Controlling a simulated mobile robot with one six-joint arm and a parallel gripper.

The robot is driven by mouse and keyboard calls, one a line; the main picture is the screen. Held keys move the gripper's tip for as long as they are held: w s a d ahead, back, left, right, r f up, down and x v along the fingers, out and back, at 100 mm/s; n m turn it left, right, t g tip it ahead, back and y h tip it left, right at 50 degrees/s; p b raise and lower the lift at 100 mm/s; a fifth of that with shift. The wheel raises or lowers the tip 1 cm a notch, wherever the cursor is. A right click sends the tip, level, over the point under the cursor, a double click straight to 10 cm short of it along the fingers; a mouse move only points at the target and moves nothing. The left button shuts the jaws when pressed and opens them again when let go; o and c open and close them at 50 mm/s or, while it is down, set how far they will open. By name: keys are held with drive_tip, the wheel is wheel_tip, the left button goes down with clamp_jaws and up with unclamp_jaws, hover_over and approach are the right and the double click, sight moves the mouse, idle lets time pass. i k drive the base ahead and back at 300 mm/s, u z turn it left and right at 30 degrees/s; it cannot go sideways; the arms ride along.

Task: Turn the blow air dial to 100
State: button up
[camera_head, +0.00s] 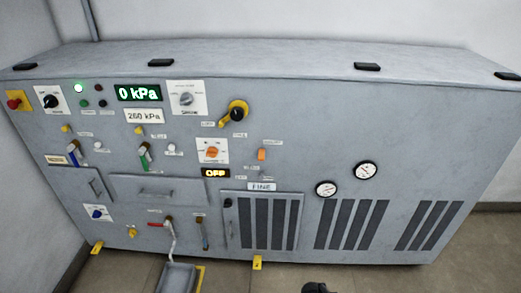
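Several dials sit on the front of a large grey machine cabinet (290,130). A grey dial on a white plate (187,98) is at the upper middle left. An orange knob on a white plate (212,151) is below it. A black knob (50,101) is at the upper left, and a blue knob (97,213) at the lower left. A black and yellow rotary handle (236,113) is right of the grey dial. The lettering is too small to tell which is the blow air dial. No gripper fingers show; nothing touches the dials.
A green display (139,93) reads 0 kPa; an orange one (215,173) reads OFF. A red button (16,100) is at far left. Two round gauges (365,171) are at the right. A grey tray (177,279) stands under a tap (169,222). The front floor is mostly clear.

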sight(97, 214)
drive_tip(key=k, duration=1.5)
drive_tip(key=u, duration=0.35)
drive_tip(key=i, duration=1)
